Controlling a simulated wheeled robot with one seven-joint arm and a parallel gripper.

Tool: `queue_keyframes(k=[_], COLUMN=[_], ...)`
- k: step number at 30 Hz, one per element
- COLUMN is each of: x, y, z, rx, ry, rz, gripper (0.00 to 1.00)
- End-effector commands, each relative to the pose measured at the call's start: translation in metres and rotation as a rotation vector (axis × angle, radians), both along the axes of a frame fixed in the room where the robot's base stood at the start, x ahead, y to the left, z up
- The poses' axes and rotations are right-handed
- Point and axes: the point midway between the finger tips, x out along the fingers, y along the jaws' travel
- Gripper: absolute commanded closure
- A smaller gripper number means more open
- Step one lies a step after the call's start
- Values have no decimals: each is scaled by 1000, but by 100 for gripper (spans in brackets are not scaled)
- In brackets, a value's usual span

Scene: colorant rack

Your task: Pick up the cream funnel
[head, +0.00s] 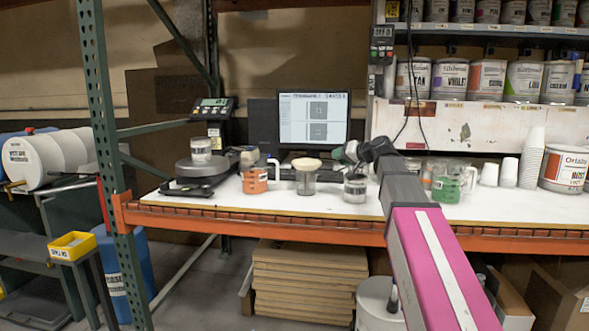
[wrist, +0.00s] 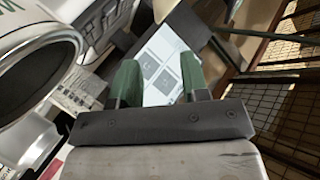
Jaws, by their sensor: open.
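The cream funnel (head: 306,164) sits on top of a clear jar (head: 306,184) on the white bench in the head view. It is a pale, wide, shallow shape, and its lower part is hidden in the jar. My gripper (head: 345,152) is to the right of the funnel, a little higher in the picture and apart from it. In the wrist view my gripper (wrist: 157,82) shows two green fingers spread apart with nothing held between them. I cannot make out the funnel for sure in the wrist view.
An orange cup (head: 255,181) stands left of the jar, and a labelled jar (head: 355,188) stands right of it. A green cup (head: 446,189) is beyond my arm. The monitor (head: 314,118) is behind.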

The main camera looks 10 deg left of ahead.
Motion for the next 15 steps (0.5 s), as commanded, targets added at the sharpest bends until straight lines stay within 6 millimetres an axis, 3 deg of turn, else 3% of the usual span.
queue_keyframes(k=[15], x=[35], y=[39], z=[-17], rx=[-1], ry=[1], rz=[0], gripper=[58])
